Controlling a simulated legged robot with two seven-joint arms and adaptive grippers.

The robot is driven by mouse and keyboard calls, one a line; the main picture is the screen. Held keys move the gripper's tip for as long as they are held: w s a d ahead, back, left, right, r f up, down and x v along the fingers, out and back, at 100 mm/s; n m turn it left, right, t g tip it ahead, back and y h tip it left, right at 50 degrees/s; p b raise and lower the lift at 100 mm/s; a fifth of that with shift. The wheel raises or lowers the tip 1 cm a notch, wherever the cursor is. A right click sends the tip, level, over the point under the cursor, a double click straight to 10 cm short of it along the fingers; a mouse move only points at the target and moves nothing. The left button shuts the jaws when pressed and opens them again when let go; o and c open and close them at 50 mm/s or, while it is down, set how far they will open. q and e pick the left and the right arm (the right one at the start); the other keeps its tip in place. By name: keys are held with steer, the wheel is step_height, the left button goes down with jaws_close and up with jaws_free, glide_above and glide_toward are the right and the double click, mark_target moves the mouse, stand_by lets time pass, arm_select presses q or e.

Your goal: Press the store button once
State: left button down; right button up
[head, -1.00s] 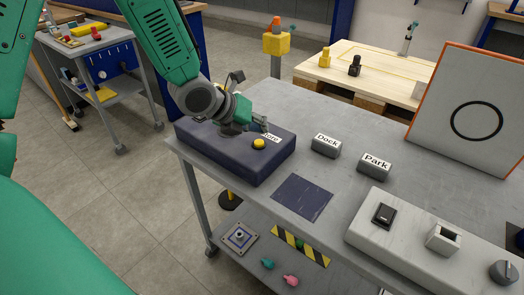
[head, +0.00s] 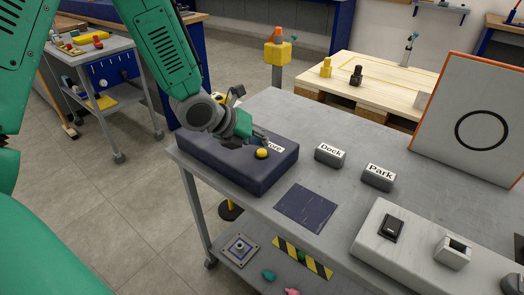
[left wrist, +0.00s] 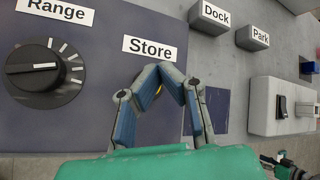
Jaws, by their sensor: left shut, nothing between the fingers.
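The store button is a round yellow button (head: 262,153) on a dark blue box (head: 268,178) at the near left of the grey cart top. A white "Store" label (left wrist: 150,48) shows behind it in the left wrist view, where my fingers hide most of the button. My left gripper (head: 262,138) is shut and empty. Its fingertips are over the box close to the button and label; I cannot tell whether they touch. It also shows in the left wrist view (left wrist: 165,75).
A black Range dial (left wrist: 45,78) sits on the same box. Dock (head: 330,154) and Park (head: 378,176) blocks stand to the right. A pale switch panel (head: 405,250) is at the near right. An orange-edged board (head: 480,115) stands behind.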

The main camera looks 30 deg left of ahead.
arm_select(q)
steer(key=shift+a, duration=0.15)
steer(key=shift+d, duration=0.4)
steer(key=shift+a+f, duration=0.2)
steer(key=shift+f, duration=0.1)
steer(key=shift+a+f, duration=0.1)
steer(key=shift+a, duration=0.1)
steer(key=shift+d+b, duration=0.2)
steer(key=shift+b, duration=0.1)
steer(key=shift+a+f, duration=0.1)
steer(key=shift+f, duration=0.2)
steer(key=shift+r, duration=0.1)
stand_by(0.4)
steer(key=shift+s+d+r+p, duration=0.1)
steer(key=shift+d+r+p, duration=0.1)
steer(key=shift+r+p, duration=0.35)
steer(key=shift+r, duration=0.15)
